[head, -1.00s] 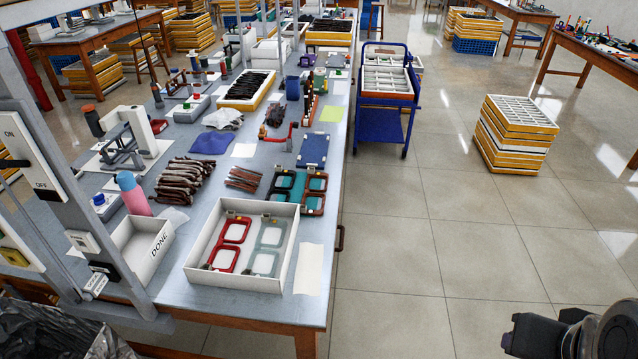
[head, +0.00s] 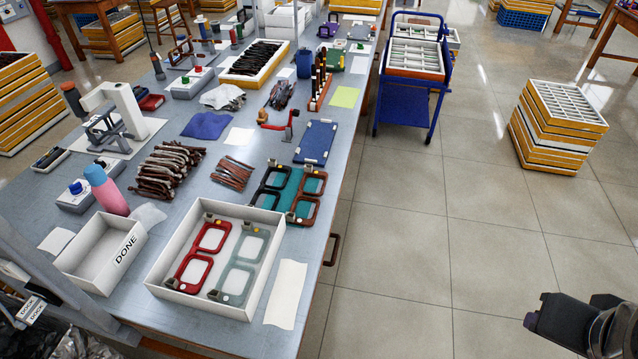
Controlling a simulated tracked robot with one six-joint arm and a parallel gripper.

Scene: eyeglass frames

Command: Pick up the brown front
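The brown front (head: 309,197) lies on a teal mat (head: 290,188) on the grey-blue workbench, near the bench's right edge. Its two lens openings run away from me. A black front (head: 272,184) lies just left of it on the same mat. Part of my dark arm shows at the lower right over the floor, well away from the bench.
A white tray (head: 160,283) with a red front (head: 204,250) and a grey-green front (head: 244,264) stands nearer me. The DONE box (head: 124,252) looks empty. Dark blue board (head: 316,141) lies beyond the mat.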

